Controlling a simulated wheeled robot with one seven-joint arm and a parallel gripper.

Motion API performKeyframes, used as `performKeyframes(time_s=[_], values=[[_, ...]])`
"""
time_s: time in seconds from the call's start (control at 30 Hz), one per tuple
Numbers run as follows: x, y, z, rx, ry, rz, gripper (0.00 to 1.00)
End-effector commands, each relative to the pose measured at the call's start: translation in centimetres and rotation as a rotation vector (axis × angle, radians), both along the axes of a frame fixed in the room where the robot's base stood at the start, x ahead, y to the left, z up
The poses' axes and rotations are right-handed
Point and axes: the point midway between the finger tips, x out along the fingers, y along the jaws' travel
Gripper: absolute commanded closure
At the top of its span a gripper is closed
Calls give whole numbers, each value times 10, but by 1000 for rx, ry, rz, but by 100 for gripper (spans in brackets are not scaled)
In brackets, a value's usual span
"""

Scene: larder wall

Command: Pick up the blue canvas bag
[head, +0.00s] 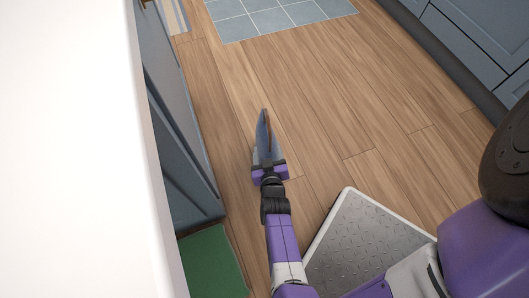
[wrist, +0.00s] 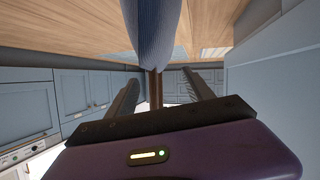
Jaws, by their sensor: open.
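The blue canvas bag (head: 259,142) shows narrow and edge-on in the head view, with a brown strip along it, at the far end of my arm. In the wrist view the striped blue bag (wrist: 158,28) hangs in from the top centre, and a brown strap (wrist: 154,88) runs from it down between my fingers. My gripper (head: 268,169) is open; its two dark fingers stand apart on either side of the strap in the wrist view (wrist: 160,80). I see gaps between strap and fingers. What the bag rests on is hidden.
A white worktop (head: 70,150) over blue-grey cabinets (head: 172,110) lies close on the left. A green mat (head: 212,262) is on the floor at lower left. Blue floor tiles (head: 262,18) lie ahead, and more cabinets (head: 470,45) stand at upper right. The wooden floor (head: 340,90) between is clear.

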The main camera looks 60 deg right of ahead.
Motion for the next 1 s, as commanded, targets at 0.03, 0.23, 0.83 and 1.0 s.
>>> performKeyframes(time_s=[0.03, 0.23, 0.83, 1.0], values=[[3, -6, -4, -2, 1, -2, 39], [15, -24, -11, -4, -1, -2, 39], [35, -46, -18, 1, -1, 0, 53], [35, -46, -18, -1, -1, 0, 86]])
